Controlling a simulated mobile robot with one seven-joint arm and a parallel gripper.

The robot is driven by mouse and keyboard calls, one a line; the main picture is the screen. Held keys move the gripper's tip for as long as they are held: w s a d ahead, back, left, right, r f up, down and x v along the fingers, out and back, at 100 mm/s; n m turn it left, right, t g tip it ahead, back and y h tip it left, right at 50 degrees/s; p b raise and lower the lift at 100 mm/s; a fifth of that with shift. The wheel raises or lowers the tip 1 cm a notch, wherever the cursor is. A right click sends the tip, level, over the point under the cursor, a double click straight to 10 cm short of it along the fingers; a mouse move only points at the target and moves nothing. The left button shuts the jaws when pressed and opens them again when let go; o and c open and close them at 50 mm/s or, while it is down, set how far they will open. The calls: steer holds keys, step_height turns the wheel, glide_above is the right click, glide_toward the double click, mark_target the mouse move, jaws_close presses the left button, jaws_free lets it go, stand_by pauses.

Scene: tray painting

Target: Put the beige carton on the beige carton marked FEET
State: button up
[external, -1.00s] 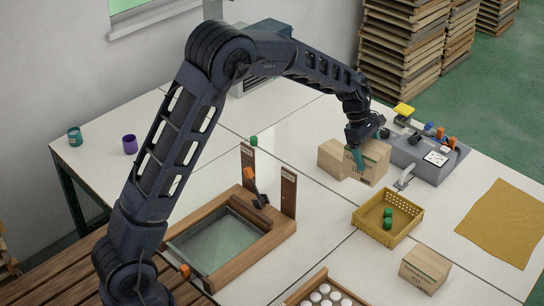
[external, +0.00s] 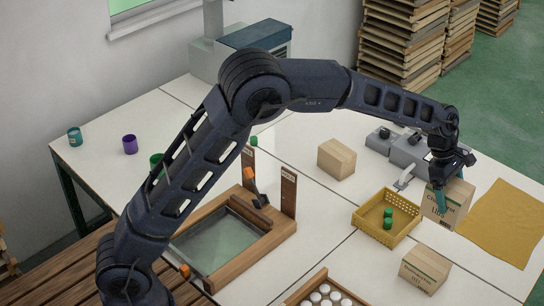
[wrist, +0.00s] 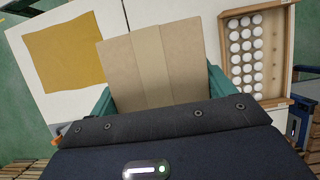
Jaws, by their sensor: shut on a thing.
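My gripper (external: 441,192) has teal fingers and is shut on a beige carton (external: 456,204) with dark print that I cannot read surely. The carton looks upright, beside the yellow crate and over or near the mustard cloth. In the wrist view the top of the held carton (wrist: 151,66) fills the space between the fingers. A plain-looking beige carton (external: 336,159) stands at the middle back of the table. Another beige carton (external: 425,268) with small dark print stands at the front right, apart from the gripper. I cannot read which carton says FEET.
The yellow crate (external: 365,223) holds green items, left of the held carton. The mustard cloth (external: 505,222) lies at the right. A wooden tray of white round things (external: 290,303) is at the front. A wooden frame (external: 255,248) with upright posts stands left. A grey device (external: 405,152) stands behind.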

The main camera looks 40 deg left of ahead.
mark_target(449, 176)
step_height(449, 176, down, 19)
stand_by(0.6)
steer(key=shift+f, duration=0.15)
steer(key=o, duration=1.2)
steer(key=v, duration=1.2)
steer(key=s+a+r+m+t+y, duration=0.1)
steer(key=s+a+r+m, duration=0.3)
steer(key=s+a+r, duration=0.55)
steer(key=s+a+r+m+t, duration=0.1)
steer(key=s+a+r+m, duration=0.45)
steer(key=a+r, duration=0.75)
steer(key=s+a+f+m+t+y, duration=0.1)
steer(key=s+a+m, duration=0.1)
steer(key=s+a, duration=0.4)
steer(key=s+a+f+m+y, duration=0.1)
steer(key=s+a+m, duration=0.2)
steer(key=s, duration=1.1)
steer(key=s+a+m+t+y, duration=0.1)
steer(key=s+a+m, duration=0.2)
steer(key=s+a, duration=0.6)
steer(key=shift+s+a+f+m+t+y, duration=0.1)
steer(key=shift+s+f+m+t+y, duration=0.25)
steer(key=shift+s, duration=0.2)
